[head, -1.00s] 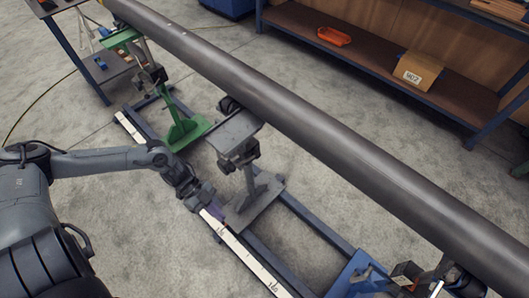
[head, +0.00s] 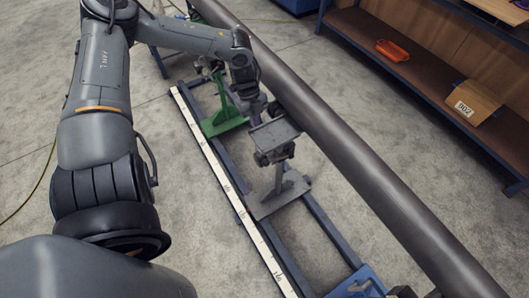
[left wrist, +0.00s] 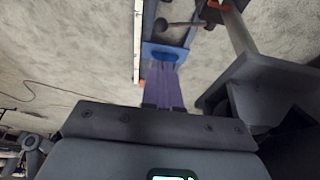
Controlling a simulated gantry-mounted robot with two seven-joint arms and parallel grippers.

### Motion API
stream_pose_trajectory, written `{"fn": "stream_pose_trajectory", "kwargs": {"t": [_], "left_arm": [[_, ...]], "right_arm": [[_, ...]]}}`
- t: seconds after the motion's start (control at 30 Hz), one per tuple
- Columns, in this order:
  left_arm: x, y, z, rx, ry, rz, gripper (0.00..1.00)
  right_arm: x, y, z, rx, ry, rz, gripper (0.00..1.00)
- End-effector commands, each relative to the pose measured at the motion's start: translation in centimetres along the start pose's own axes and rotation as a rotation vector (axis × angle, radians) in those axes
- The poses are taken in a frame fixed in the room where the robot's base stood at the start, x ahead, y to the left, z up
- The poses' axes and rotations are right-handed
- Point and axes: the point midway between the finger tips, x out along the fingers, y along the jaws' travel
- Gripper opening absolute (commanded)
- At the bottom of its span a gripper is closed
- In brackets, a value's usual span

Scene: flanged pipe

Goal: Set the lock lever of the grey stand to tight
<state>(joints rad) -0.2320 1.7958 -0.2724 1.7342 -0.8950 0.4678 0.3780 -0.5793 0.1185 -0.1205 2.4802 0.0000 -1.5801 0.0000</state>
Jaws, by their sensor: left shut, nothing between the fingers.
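The grey stand (head: 280,185) stands on the rail frame with its flat head (head: 274,134) beside the long pipe (head: 330,135). A dark clamp part (head: 272,157) shows under the head; I cannot make out its lock lever or setting. My left gripper (head: 256,108) is just beyond the stand's head, partly hidden by my wrist. A large grey part, probably the stand's head (left wrist: 275,85), is close on the right there. My right gripper is not in view.
A green stand (head: 222,110) is left of the grey one, a blue stand (head: 355,284) at the bottom. A white measuring strip (head: 225,175) runs along the frame. In the left wrist view a dark ball-ended lever (left wrist: 180,24) shows at the top. Open floor lies left.

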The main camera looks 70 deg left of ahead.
Motion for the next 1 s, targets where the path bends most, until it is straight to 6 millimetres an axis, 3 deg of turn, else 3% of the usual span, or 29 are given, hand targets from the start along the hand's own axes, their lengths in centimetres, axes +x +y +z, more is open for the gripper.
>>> {"fn": "stream_pose_trajectory", "kwargs": {"t": [0.37, 1.0], "left_arm": [[1.4, 0.1, 0.1, 0.0, 0.002, 0.002, 0.0], [11.7, 0.1, 0.4, -0.001, 0.0, 0.004, 0.0]], "right_arm": [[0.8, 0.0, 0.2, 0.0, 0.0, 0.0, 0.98], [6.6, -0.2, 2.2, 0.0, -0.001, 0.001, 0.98]]}}
